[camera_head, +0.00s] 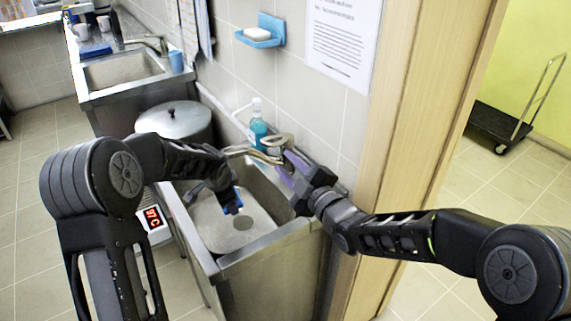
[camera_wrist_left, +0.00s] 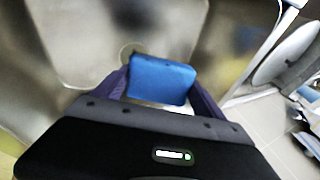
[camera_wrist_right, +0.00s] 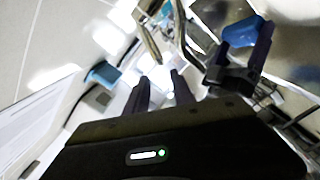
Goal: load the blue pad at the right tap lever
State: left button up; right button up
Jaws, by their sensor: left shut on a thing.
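My left gripper (camera_head: 230,200) is over the sink basin and shut on the blue pad (camera_wrist_left: 162,80), which sits between its fingers. The pad also shows in the right wrist view (camera_wrist_right: 243,32), beside the tap. The metal tap (camera_head: 252,153) stands at the back edge of the sink; its spout reaches over the basin. My right gripper (camera_head: 288,170) is close to the tap's right side, its fingers apart, with a gap between them in the right wrist view (camera_wrist_right: 160,92). The right tap lever is hard to make out, partly hidden by this gripper.
The sink (camera_head: 265,245) has a steel rim around the basin. A soap bottle (camera_head: 258,125) stands behind the tap. A large lidded stockpot (camera_head: 175,120) and a scale with a red display (camera_head: 152,217) are at left. A wooden door frame (camera_head: 415,110) stands close right.

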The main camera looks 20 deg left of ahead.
jog(key=n, duration=0.1)
jog(key=f+n, duration=0.1)
jog(key=n, duration=0.1)
jog(key=shift+w+d+f, duration=0.1)
jog(key=shift+w+d, duration=0.05)
jog(key=shift+w, duration=0.15)
jog(key=c, duration=0.5)
jog(key=f+n, duration=0.1)
jog(key=n, duration=0.1)
jog(key=f+n+y, duration=0.1)
jog(key=n, duration=0.2)
jog(key=f+n+y, duration=0.1)
jog(key=n, duration=0.2)
jog(key=shift+w+d+g, duration=0.15)
jog(key=shift+d+g, duration=0.2)
jog(key=shift+g, duration=0.05)
grip_shut()
jog(key=shift+s+d+f+n+g+y, duration=0.2)
jog(key=shift+s+f+n+g+y, duration=0.35)
jog(key=shift+n, duration=1.3)
jog(key=shift+s+d+f+n+g+y, duration=0.3)
jog(key=shift+f+n, duration=0.5)
jog(key=shift+n, duration=1)
jog(key=shift+s+d+f+n+g+y, duration=0.15)
jog(key=shift+f+n+g+y, duration=0.4)
jog(key=shift+n, duration=1.3)
jog(key=shift+a+f, duration=0.1)
